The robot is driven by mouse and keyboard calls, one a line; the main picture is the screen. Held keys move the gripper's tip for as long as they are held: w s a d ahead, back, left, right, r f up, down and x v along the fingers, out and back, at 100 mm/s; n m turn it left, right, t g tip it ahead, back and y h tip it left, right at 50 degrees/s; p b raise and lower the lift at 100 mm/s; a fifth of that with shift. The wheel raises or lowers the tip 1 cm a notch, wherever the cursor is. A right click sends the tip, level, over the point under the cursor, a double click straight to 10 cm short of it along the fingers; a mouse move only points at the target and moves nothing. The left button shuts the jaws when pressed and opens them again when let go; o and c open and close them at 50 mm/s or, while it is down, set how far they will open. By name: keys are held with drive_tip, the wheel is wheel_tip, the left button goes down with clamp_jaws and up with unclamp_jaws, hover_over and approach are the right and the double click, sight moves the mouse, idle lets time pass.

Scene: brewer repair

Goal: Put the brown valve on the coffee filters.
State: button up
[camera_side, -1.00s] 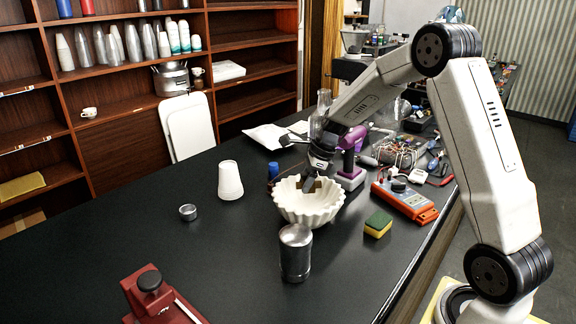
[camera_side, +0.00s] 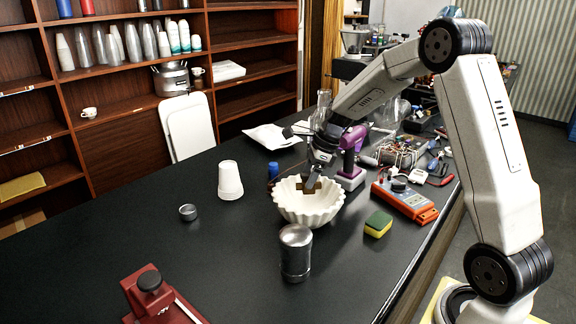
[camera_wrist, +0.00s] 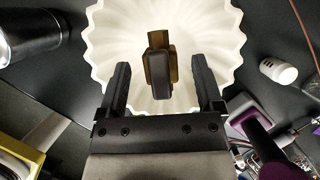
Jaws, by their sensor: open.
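The coffee filters (camera_side: 310,209) are a white fluted bowl-shaped stack on the black counter. They also fill the top middle of the wrist view (camera_wrist: 215,30). The brown valve (camera_side: 313,187) is inside the filters, partly hidden by my gripper in the side view. In the wrist view the valve (camera_wrist: 159,72) shows a dark body with brown edges against the white paper. My gripper (camera_wrist: 161,75) is open, with one finger on each side of the valve and gaps between. In the side view my gripper (camera_side: 312,178) is just above the filters.
A purple drill (camera_side: 351,150) stands right behind the filters. A metal canister (camera_side: 295,252) stands in front, a sponge (camera_side: 378,224) and an orange meter (camera_side: 405,201) to the right. White cups (camera_side: 230,181) stand to the left.

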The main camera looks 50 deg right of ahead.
drive_tip(key=v, duration=1)
